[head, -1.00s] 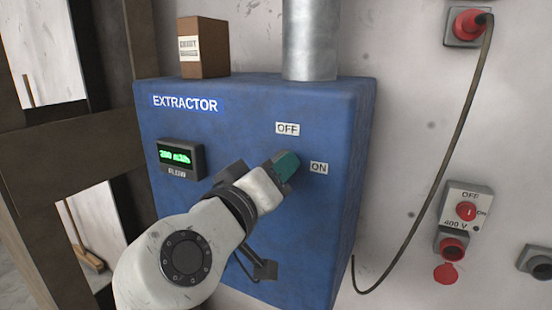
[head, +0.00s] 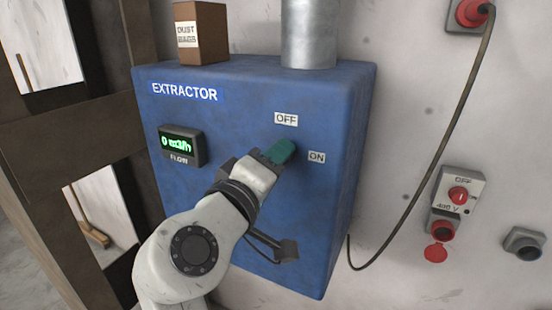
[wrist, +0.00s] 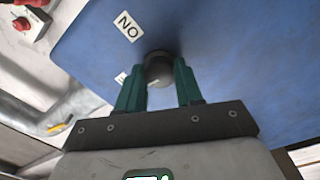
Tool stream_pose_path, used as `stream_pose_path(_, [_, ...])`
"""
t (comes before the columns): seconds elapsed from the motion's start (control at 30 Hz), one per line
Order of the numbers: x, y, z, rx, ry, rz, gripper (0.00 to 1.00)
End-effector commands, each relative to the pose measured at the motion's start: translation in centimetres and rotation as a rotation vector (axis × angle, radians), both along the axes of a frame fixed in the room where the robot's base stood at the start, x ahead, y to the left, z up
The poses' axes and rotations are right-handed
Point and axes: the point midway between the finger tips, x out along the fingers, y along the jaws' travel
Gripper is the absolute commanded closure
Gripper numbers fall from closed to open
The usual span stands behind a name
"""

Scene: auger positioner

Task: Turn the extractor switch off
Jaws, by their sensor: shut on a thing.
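The blue extractor box (head: 230,115) hangs on the wall, with an OFF label (head: 286,119) above and an ON label (head: 317,157) to the right of my gripper. The extractor switch is a dark round knob (wrist: 160,70) in the wrist view; in the head view my gripper hides it. My gripper (head: 281,151) has its green fingers on either side of the knob, shut on it. In the wrist view the ON label (wrist: 128,26) shows upside down, and a second label is partly hidden by a finger. The flow display (head: 181,145) reads 0.
A metal duct (head: 308,35) and a brown dust-bags box (head: 201,32) stand on top of the extractor. A cable (head: 447,140) hangs to the right.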

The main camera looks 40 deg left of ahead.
Motion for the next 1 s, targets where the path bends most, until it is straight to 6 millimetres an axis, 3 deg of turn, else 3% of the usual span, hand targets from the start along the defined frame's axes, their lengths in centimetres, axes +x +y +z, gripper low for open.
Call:
stream_pose_path(0.2, [-0.1, 0.2, 0.2, 0.001, -0.005, 0.005, 0.95])
stream_pose_path(0.23, [-0.1, 0.2, 0.2, 0.001, -0.005, 0.005, 0.63])
stream_pose_path(0.47, [-0.1, 0.1, 0.1, 0.001, -0.002, 0.003, 0.41])
stream_pose_path(0.77, [-0.3, 0.0, 0.0, 0.001, -0.002, 0.001, 0.39])
stream_pose_path(1.0, [-3.4, -0.7, -0.4, 0.003, -0.003, 0.004, 0.39])
